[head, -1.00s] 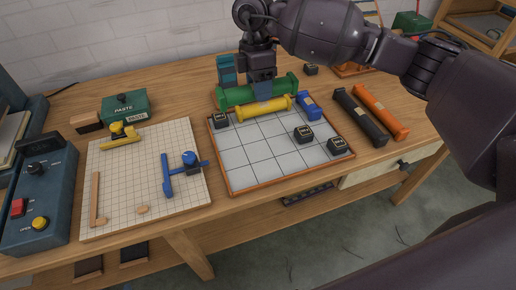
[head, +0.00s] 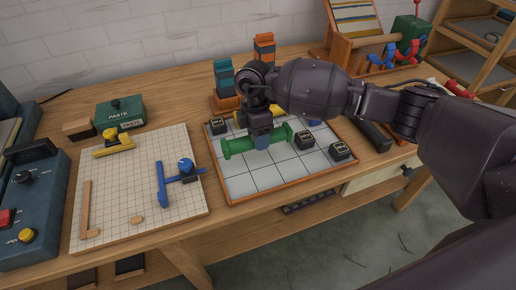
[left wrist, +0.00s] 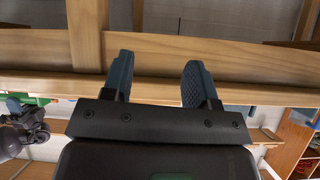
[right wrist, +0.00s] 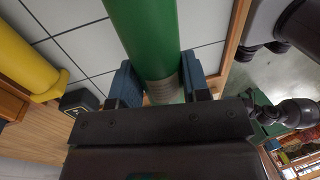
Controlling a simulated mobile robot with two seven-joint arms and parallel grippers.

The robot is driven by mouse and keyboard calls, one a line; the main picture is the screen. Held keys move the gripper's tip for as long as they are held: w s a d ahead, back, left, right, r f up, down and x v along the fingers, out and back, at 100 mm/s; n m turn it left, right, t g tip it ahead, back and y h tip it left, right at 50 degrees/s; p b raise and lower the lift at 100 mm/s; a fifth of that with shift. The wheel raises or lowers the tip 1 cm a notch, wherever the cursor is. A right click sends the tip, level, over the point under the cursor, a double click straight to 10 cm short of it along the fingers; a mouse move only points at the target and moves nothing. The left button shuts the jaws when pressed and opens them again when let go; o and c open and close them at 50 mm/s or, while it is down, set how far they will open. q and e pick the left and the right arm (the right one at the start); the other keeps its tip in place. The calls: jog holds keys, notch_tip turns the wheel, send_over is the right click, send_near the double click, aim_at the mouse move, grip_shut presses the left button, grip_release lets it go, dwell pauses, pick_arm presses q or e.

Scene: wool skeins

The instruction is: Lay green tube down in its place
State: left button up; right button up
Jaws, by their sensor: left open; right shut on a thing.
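The green tube (head: 238,147) is a long cylinder with wider flanged ends. My right gripper (head: 261,138) is shut on it near the middle and holds it over the white gridded tray (head: 258,181), lying roughly left to right in the head view. In the right wrist view the green tube (right wrist: 147,35) runs between the two blue fingers. I cannot tell whether it touches the tray. The yellow tube (head: 240,119) lies behind it, partly hidden by my arm. A blue tube (head: 315,122) is mostly hidden. My left gripper (left wrist: 153,88) is open and empty, away from the tray, facing wooden beams.
Black blocks stand on the tray at its left back corner (head: 220,126), right middle (head: 308,142) and right front (head: 340,151). A black tube (head: 374,136) lies right of the tray. A pegged grid board (head: 128,190) and a green paste box (head: 120,111) are at left.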

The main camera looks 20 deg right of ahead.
aim_at(258, 157)
notch_tip(258, 157, down, 5)
jog(key=shift+r+b, duration=0.2)
jog(key=shift+b, duration=0.25)
jog(key=shift+f, duration=0.15)
